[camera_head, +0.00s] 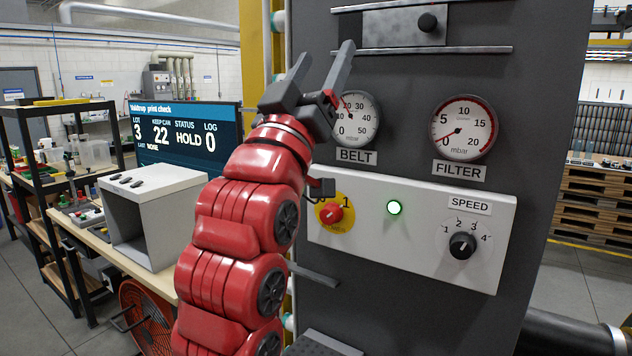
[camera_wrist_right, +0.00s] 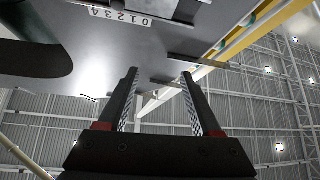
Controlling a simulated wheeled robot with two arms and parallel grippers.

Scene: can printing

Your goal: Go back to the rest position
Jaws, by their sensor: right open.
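My right gripper (camera_head: 318,78) is raised in front of the upper left part of the dark machine panel (camera_head: 400,280), next to the belt gauge. Its two fingers are apart with nothing between them. In the right wrist view the open gripper (camera_wrist_right: 160,100) points up towards the grey machine underside (camera_wrist_right: 150,50) and the ceiling. My red right arm covers the panel's left edge and part of the yellow rotary switch (camera_head: 331,213). My left gripper is not in view.
A grey box (camera_head: 150,215) and a print check screen (camera_head: 185,135) are on the left. Wooden pallets (camera_head: 595,205) stand at the right.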

